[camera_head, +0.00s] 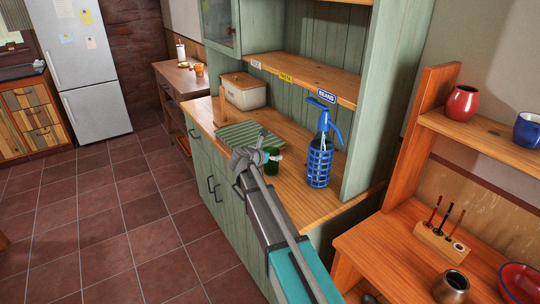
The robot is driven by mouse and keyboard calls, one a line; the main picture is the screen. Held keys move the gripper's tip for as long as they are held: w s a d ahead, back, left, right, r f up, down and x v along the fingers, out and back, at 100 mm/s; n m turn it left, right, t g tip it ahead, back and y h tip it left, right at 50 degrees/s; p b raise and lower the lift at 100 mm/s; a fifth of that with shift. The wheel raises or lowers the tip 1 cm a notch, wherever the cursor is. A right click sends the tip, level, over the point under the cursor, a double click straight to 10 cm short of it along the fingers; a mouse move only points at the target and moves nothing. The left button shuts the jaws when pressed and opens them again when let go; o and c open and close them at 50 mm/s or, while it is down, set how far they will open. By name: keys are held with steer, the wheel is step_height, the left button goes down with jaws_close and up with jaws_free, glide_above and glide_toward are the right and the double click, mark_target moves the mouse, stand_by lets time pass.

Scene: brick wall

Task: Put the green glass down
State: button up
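The green glass (273,161) is dark green and small. It shows over the wooden counter of the green cabinet, right beside the fingers of my gripper (262,150). My arm reaches up from the bottom of the picture, and my gripper is over the counter's front part. The gripper and the arm hide part of the glass. I cannot tell whether the fingers are closed on the glass or only beside it, nor whether its base touches the counter (300,197).
A blue siphon bottle (320,160) stands right of the glass. A striped green cloth (240,134) lies to its left, near a bread box (245,90). The shelf (300,77) overhangs the counter's back. Bare counter lies at the front right.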

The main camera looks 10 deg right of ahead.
steer(key=shift+r, duration=0.2)
steer(key=p+v, duration=0.4)
steer(key=v, duration=0.8)
steer(key=shift+p, duration=0.4)
steer(key=shift+d, duration=0.1)
